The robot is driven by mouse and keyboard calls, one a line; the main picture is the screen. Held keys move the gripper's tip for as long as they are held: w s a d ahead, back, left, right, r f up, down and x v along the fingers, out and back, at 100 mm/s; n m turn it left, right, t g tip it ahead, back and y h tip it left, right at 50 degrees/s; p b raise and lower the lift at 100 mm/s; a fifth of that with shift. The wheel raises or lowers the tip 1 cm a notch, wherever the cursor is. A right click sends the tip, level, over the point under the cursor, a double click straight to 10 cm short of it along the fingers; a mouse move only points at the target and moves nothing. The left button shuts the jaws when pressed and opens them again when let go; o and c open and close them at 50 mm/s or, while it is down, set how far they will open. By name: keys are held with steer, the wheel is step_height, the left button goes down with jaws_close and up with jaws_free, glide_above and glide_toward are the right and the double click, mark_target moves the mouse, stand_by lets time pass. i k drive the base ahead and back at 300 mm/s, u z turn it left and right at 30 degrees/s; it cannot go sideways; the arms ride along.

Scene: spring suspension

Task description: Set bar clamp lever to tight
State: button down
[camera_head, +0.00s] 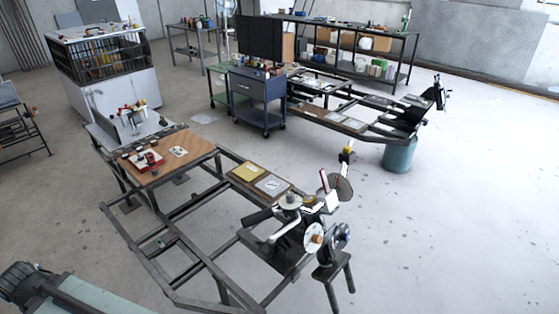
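I cannot make out a bar clamp or its lever for certain; the scene is far off and small. A small fixture with red parts (130,109) stands on the grey bench top at left and is too small to identify. A cluster of metal parts with a white bent tube (272,237) and round discs sits on the near end of the frame bench. Whether a lever is among these parts cannot be told. My gripper is not in view.
A long dark metal frame (203,252) with a wooden board (192,143) crosses the middle. A blue drawer cart (247,92) and a teal barrel (398,155) stand behind. A green-topped bench (75,300) fills the lower left corner. The floor at right is clear.

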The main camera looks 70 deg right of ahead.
mark_target(325, 183)
steer(key=z, duration=0.35)
steer(key=i, duration=1.1)
steer(key=z, duration=1.2)
steer(key=k, duration=0.75)
steer(key=z, duration=0.05)
steer(key=i, duration=0.9)
steer(key=u, duration=0.05)
